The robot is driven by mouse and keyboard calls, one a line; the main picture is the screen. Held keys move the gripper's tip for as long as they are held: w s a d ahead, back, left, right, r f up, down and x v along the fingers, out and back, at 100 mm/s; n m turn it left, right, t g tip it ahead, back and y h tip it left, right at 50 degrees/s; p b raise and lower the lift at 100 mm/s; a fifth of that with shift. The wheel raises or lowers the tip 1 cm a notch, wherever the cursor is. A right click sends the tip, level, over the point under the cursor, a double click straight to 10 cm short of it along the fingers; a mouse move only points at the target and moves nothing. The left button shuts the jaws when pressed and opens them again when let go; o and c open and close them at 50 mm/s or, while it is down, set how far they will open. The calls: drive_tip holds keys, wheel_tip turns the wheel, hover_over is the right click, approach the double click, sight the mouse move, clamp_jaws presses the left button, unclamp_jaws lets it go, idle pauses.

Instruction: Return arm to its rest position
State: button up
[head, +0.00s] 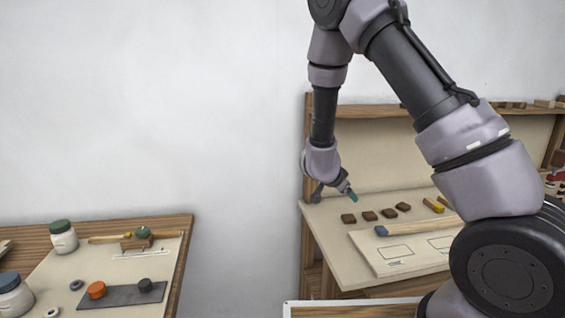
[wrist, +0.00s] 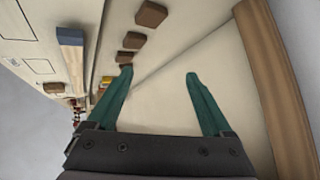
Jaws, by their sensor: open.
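My arm reaches across the right half of the head view, bent with its wrist hanging low over the left end of the right workbench (head: 330,240). My gripper (head: 352,195) is above the bench top, left of a row of brown blocks (head: 369,216). In the wrist view my gripper (wrist: 158,73) has its two teal fingers spread wide apart with nothing between them. The brown blocks (wrist: 133,40) lie beyond and beside the left fingertip in that view. I cannot tell how close the fingertip is to the nearest block.
The right bench has a raised wooden back (head: 345,112), a drawing board (head: 375,255), a blue-ended bar (head: 381,231) and a yellow piece (head: 434,205). A left table (head: 185,225) holds jars (head: 63,237) and an orange knob (head: 96,290). A gap separates the benches.

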drive_tip(key=s+a+r+n+y, duration=0.1)
drive_tip(key=s+r+y, duration=0.15)
drive_tip(key=r, duration=0.55)
drive_tip(key=s+a+r+n+t+y, duration=0.1)
drive_tip(key=r+y, duration=0.3)
drive_tip(key=r, duration=0.4)
drive_tip(key=s+a+r+n+y, duration=0.1)
drive_tip(key=s+r+y, duration=0.15)
drive_tip(key=r, duration=0.55)
drive_tip(key=s+d+r+n, duration=0.2)
drive_tip(key=s+d+r, duration=0.1)
drive_tip(key=s, duration=0.8)
drive_tip(key=s+d+r+n+g, duration=0.1)
drive_tip(key=s+d+r, duration=0.3)
drive_tip(key=s, duration=0.7)
drive_tip(key=shift+d+r+n+h, duration=0.3)
drive_tip(key=shift+r+n+h, duration=0.15)
drive_tip(key=shift+n, duration=0.25)
